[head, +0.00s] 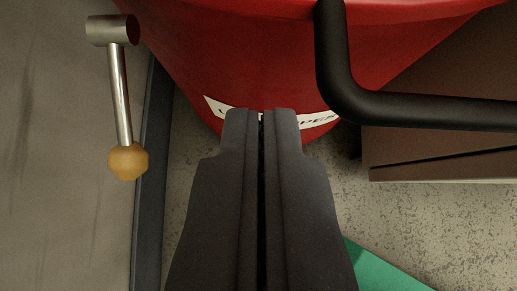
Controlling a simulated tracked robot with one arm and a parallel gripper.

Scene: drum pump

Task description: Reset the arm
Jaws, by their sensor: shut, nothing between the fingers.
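My gripper (261,114) points forward in the middle of the head view. Its two dark fingers lie side by side, shut, with only a thin dark line between them and nothing held. Behind the fingertips stands a red drum (235,60) with a white label band (318,121), partly hidden by the fingers. I cannot tell whether the fingertips touch the drum.
A metal lever (120,90) with an orange ball knob (128,162) is at the left. A black bent pipe (345,85) crosses the upper right. A brown box (440,150) stands at right. A green surface (385,268) lies at lower right on the speckled floor (440,225).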

